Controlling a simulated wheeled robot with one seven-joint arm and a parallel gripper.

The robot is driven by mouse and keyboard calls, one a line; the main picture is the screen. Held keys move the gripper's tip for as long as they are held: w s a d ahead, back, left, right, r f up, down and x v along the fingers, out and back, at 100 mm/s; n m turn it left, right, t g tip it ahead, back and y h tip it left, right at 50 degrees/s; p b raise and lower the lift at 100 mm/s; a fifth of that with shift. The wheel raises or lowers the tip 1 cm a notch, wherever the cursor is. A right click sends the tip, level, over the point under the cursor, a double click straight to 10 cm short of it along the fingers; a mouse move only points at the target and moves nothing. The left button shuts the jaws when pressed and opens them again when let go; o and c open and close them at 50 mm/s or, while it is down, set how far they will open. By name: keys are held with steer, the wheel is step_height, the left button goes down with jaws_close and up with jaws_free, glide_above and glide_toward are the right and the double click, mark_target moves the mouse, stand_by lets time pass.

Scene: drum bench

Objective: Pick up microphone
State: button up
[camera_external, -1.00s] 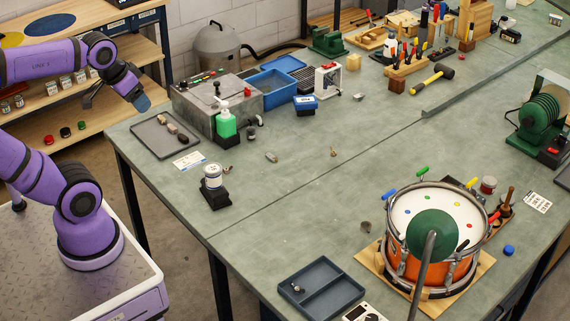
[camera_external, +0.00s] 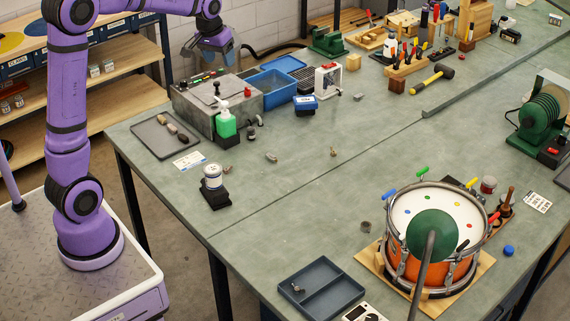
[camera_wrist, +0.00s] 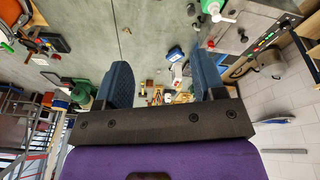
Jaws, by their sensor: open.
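I cannot clearly make out which small object is the microphone. A small dark upright piece (camera_external: 251,132) stands beside the green bottle, and a black elongated piece (camera_external: 463,245) shows at the drum's rim; either is too small to name surely. My gripper (camera_external: 216,46) is in the air above and behind the grey metal box, apart from everything on the bench. In the wrist view the two blue fingers of my gripper (camera_wrist: 163,82) are wide apart with nothing between them.
The grey box (camera_external: 205,108), green bottle (camera_external: 226,125) and blue bin (camera_external: 272,87) crowd the back left. A flat tray (camera_external: 150,143) with several small pieces lies in front. The drum (camera_external: 437,265) stands at front right. The bench middle (camera_external: 310,190) is mostly clear.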

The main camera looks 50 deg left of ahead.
steer(key=w+a+f+n, duration=0.1)
steer(key=w+a+f, duration=0.3)
steer(key=w+f, duration=0.3)
steer(key=n+g, duration=0.2)
steer(key=g, duration=0.1)
glide_above(251, 128)
step_height(251, 128, down, 23)
steer(key=f, duration=0.6)
steer(key=shift+s+f, duration=0.25)
steer(key=shift+w+a+f, duration=0.1)
steer(key=shift+w+f, duration=0.05)
steer(key=shift+f, duration=1.15)
steer(key=shift+w+f, duration=0.15)
steer(key=shift+f, duration=1.15)
steer(key=shift+c, duration=0.4)
steer(key=c, duration=0.9)
